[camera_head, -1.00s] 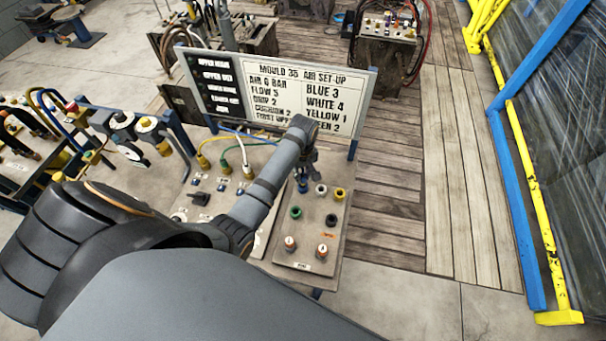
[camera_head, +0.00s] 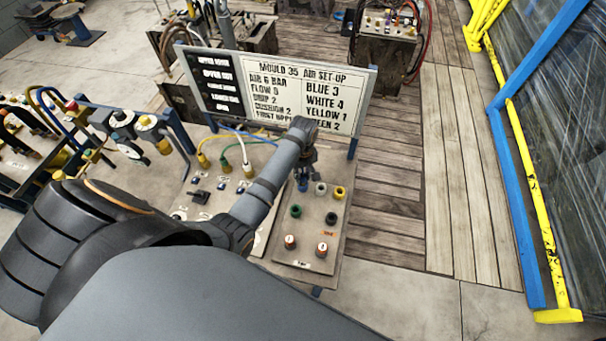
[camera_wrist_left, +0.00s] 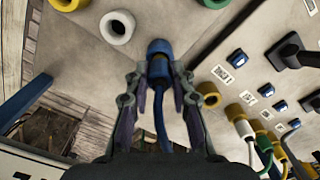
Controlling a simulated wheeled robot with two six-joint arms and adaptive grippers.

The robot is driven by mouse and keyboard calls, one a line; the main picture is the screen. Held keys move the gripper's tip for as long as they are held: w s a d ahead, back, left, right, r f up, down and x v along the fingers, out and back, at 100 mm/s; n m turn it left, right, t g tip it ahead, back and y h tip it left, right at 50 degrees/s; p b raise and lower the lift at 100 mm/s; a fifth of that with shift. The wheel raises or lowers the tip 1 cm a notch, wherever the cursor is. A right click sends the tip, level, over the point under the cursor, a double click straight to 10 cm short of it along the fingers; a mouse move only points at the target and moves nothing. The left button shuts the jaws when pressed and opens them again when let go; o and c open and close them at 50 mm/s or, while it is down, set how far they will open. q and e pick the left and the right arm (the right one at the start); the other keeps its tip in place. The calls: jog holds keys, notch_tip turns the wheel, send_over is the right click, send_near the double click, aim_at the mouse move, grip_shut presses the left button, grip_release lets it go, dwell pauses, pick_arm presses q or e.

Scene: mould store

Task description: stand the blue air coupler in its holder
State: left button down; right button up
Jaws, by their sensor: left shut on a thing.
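The blue air coupler (camera_wrist_left: 158,66) is between the fingers of my left gripper (camera_wrist_left: 160,85) in the left wrist view, with its blue hose trailing back between them. My left gripper is shut on it. In the head view this gripper (camera_head: 306,176) points down over the back left of the panel with the coloured rings. Blue (camera_head: 303,186) shows right under the fingertips there. I cannot tell whether it is the coupler or its holder, or how deep the coupler sits. My right gripper is not in view.
White (camera_head: 320,189), yellow (camera_head: 338,193) and green (camera_head: 296,211) rings stand close by on the same panel. Yellow, green and white hoses (camera_head: 226,167) with couplers are to the left. The set-up board (camera_head: 309,95) stands just behind the gripper.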

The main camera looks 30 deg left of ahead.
pick_arm(q)
jog(key=shift+f, duration=0.2)
jog(key=shift+f, duration=0.35)
jog(key=c, duration=1.1)
grip_release()
jog(key=shift+o, duration=0.4)
jog(key=o, duration=0.3)
jog(key=shift+o, duration=0.2)
